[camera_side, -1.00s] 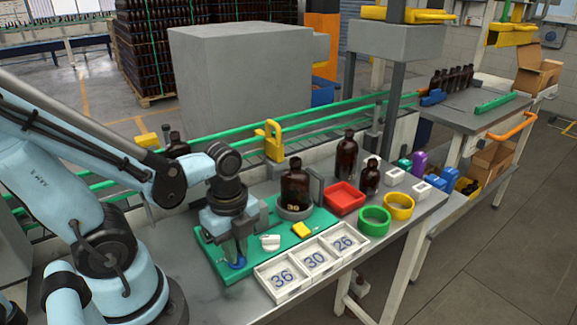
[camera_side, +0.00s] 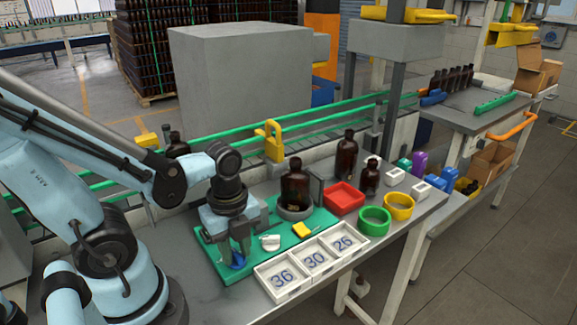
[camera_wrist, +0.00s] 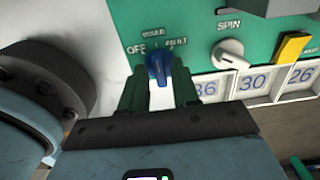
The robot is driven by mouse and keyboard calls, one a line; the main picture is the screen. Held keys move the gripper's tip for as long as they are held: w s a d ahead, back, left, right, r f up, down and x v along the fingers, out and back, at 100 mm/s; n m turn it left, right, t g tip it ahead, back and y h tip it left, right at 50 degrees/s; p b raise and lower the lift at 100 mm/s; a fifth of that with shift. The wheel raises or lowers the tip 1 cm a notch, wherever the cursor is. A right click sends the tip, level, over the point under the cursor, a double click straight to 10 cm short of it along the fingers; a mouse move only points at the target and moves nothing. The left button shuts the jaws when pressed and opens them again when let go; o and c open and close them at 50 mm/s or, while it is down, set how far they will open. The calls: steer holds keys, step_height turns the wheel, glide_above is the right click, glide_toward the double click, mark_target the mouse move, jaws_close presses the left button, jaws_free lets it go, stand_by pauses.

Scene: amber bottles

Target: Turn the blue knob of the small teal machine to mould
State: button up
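The small teal machine (camera_side: 268,250) is a flat teal panel on the bench, and it fills the top of the wrist view (camera_wrist: 200,22). Its blue knob (camera_wrist: 158,68) sits below the printed words OFF, MOULD and FAULT. The knob's upper end appears to point up, near MOULD; its exact mark is hard to read. My gripper (camera_wrist: 160,88) has one finger against each side of the knob and looks closed on it. In the side view my gripper (camera_side: 240,258) points down at the panel's near left end, with a bit of blue between its fingers.
Beside the knob are a white SPIN knob (camera_wrist: 231,54) and a yellow switch (camera_wrist: 292,46). White trays numbered 36, 30 and 26 (camera_side: 283,278) lie along the front. A brown bottle (camera_side: 296,185) stands on the machine. A red tray (camera_side: 344,198) is further right.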

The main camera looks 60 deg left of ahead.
mark_target(236, 253)
steer(key=shift+o, duration=0.4)
steer(key=shift+r, duration=0.1)
step_height(236, 253, up, 12)
stand_by(0.9)
steer(key=w+d+f+n+t, duration=0.1)
steer(key=w+n+t, duration=0.6)
steer(key=n, duration=1.1)
steer(key=shift+w+d+f, duration=0.35)
steer(key=shift+w+f, duration=0.1)
steer(key=shift+w, duration=0.8)
